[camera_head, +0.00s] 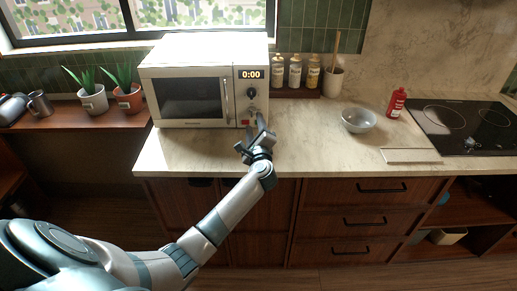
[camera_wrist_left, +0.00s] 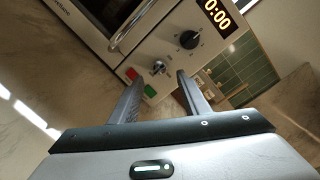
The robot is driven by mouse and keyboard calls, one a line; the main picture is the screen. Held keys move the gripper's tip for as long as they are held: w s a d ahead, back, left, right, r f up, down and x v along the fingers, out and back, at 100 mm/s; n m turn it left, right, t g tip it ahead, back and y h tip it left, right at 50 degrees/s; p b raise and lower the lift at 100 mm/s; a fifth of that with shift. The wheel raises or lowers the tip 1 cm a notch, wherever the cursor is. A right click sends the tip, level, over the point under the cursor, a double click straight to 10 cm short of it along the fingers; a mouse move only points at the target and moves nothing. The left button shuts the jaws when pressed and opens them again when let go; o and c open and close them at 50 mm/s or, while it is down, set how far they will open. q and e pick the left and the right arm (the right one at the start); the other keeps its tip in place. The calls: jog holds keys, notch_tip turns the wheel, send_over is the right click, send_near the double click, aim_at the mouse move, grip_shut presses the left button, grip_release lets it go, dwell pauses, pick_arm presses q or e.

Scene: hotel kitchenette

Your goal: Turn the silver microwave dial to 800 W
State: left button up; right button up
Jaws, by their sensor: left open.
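The microwave (camera_head: 190,90) stands on the counter with its door closed and its display showing 0:00. Its silver dial (camera_wrist_left: 159,67) sits on the control panel, below a larger black dial (camera_wrist_left: 188,40); the black dial also shows in the head view (camera_head: 251,92). My left gripper (camera_wrist_left: 160,78) is open and empty in front of the panel. In the wrist view the silver dial appears between the two fingertips, and I cannot tell whether they touch it. The dial's setting is too small to read. In the head view the gripper (camera_head: 257,133) partly covers the lower panel. My right gripper is out of view.
A red button (camera_wrist_left: 131,73) and a green button (camera_wrist_left: 150,91) lie close to the fingers. Several bottles (camera_head: 295,71), a utensil pot (camera_head: 333,82), a metal bowl (camera_head: 358,120) and a red bottle (camera_head: 396,103) stand to the right. The counter front is clear.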

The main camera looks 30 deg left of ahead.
pick_arm(q)
jog(key=b+v, duration=0.2)
jog(key=v, duration=1)
jog(key=shift+b, duration=0.3)
jog(key=shift+d+f, duration=0.1)
